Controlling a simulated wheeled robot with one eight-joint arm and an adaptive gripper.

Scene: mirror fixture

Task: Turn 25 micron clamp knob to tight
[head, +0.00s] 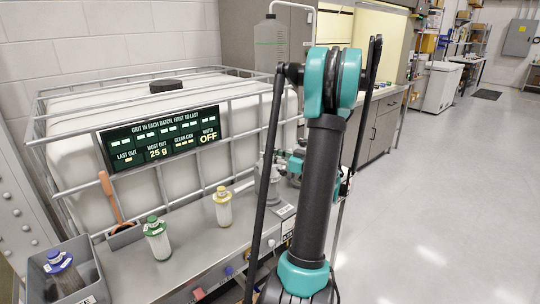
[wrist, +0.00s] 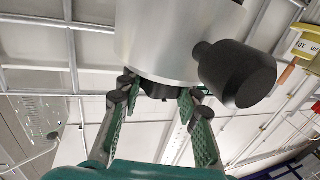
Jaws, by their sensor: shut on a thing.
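In the wrist view a silver cylindrical housing (wrist: 178,38) fills the top middle. A dark knob (wrist: 158,90) shows under its lower edge, and I take it for the clamp knob; no 25 micron label is readable. My gripper (wrist: 160,98) has its green-padded fingers on both sides of this knob, shut on it. A larger black round handle (wrist: 238,74) sticks out of the housing to the right of the fingers. In the head view my arm hides most of the fixture; a grey cylindrical part (head: 268,186) shows left of the arm. The knob's turn position cannot be told.
A steel bench (head: 190,262) carries a yellow-capped bottle (head: 223,206) and a green-capped bottle (head: 157,240). A grey bin (head: 92,272) holds a blue-capped bottle (head: 64,272). A caged white tank (head: 75,160) with a green sign (head: 165,138) stands behind. Open floor (head: 440,200) lies right.

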